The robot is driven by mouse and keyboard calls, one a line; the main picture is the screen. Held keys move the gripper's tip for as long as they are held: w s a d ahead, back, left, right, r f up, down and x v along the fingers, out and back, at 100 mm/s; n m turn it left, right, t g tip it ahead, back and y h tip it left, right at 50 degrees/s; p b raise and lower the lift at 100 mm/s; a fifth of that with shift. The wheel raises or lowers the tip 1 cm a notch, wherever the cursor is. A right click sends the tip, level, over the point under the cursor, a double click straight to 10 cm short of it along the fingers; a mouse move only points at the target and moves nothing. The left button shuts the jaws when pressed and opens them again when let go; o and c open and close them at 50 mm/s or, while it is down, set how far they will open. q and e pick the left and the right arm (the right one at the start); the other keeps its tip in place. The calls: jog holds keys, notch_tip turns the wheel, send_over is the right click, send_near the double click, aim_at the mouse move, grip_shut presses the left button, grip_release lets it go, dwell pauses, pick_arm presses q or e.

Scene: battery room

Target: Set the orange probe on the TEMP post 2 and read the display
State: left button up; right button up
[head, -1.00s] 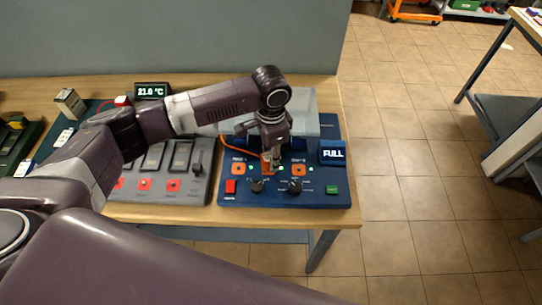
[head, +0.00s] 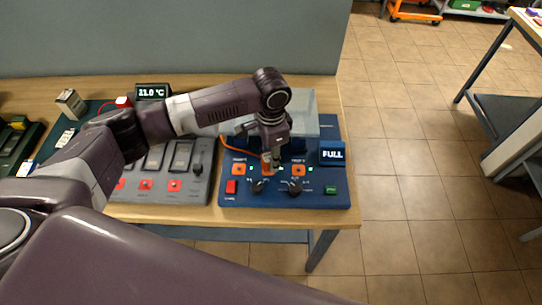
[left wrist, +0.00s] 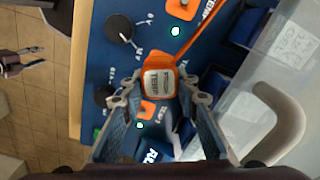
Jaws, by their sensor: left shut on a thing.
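My left gripper (head: 270,158) is shut on the orange probe (left wrist: 159,84), which has a pale TEMP label and an orange cable. It holds the probe over the blue panel (head: 285,199), between the left orange post (head: 238,169) and the right one, TEMP 2 (head: 298,169). In the left wrist view part of an orange post (left wrist: 147,109) shows just beyond the probe, and the other post (left wrist: 182,8) is at the top. I cannot tell the probe's height. A display (head: 153,90) reads 21.0 °C. My right gripper (left wrist: 36,57) shows open and empty over the floor.
A FULL screen (head: 332,152) stands on the panel's right. Black knobs (head: 295,187) line its front. A clear cover (head: 303,100) is behind the gripper. A grey unit (head: 190,190) with red buttons adjoins on the left.

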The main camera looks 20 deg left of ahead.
pick_arm(q)
jog(key=shift+f, duration=0.75)
dwell(0.8)
jog(key=shift+r, duration=0.1)
jog(key=shift+r+p, duration=0.7)
jog(key=shift+p, duration=0.3)
jog(key=shift+p, duration=0.45)
dwell(0.3)
jog(key=shift+f+b, duration=0.35)
jog(key=shift+f, duration=0.5)
dwell(0.4)
jog(key=o, duration=0.9)
